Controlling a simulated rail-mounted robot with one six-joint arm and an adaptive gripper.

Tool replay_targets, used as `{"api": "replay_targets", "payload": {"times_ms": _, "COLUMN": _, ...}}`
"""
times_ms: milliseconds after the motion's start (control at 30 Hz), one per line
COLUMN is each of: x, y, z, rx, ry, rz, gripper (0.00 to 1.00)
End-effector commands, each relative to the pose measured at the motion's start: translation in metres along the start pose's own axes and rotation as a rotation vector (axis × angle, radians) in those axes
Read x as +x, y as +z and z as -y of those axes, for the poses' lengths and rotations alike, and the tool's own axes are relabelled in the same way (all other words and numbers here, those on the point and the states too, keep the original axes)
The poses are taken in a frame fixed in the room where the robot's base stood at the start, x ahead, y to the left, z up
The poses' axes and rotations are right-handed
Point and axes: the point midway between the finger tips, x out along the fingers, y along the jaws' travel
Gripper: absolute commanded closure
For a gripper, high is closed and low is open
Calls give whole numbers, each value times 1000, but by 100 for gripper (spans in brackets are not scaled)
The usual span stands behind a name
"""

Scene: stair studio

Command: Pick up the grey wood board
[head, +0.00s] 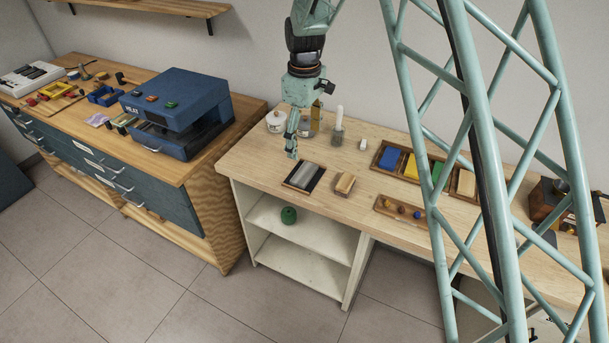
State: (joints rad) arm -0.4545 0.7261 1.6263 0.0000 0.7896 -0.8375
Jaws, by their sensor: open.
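A flat grey piece (303,174) lies in a small dark tray with a wooden rim (289,184) near the front edge of the light wood bench. It is the only grey board-like thing I make out, and I cannot tell for sure that it is the grey wood board. My gripper (292,152) points down over the bench, behind and slightly left of that tray. Its fingers are open, with nothing seen between them. At this distance I cannot tell how high the tips are above the bench top.
A wood block (344,184) sits right of the tray. Behind my gripper stand a white lidded jar (275,122) and a bottle (338,134). A compartment tray of coloured blocks (374,160) and a tray of small knobs (383,209) lie right. A blue machine (180,105) stands left.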

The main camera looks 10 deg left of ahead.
Motion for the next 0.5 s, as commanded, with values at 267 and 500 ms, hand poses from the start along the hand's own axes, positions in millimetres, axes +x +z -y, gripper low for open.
{"api": "replay_targets", "payload": {"times_ms": 267, "x": 0, "y": 0, "z": 0, "rx": 0, "ry": 0, "rz": 0, "gripper": 16}}
{"api": "replay_targets", "payload": {"times_ms": 500, "x": 8, "y": 0, "z": 0, "rx": 0, "ry": 0, "rz": 0, "gripper": 16}}
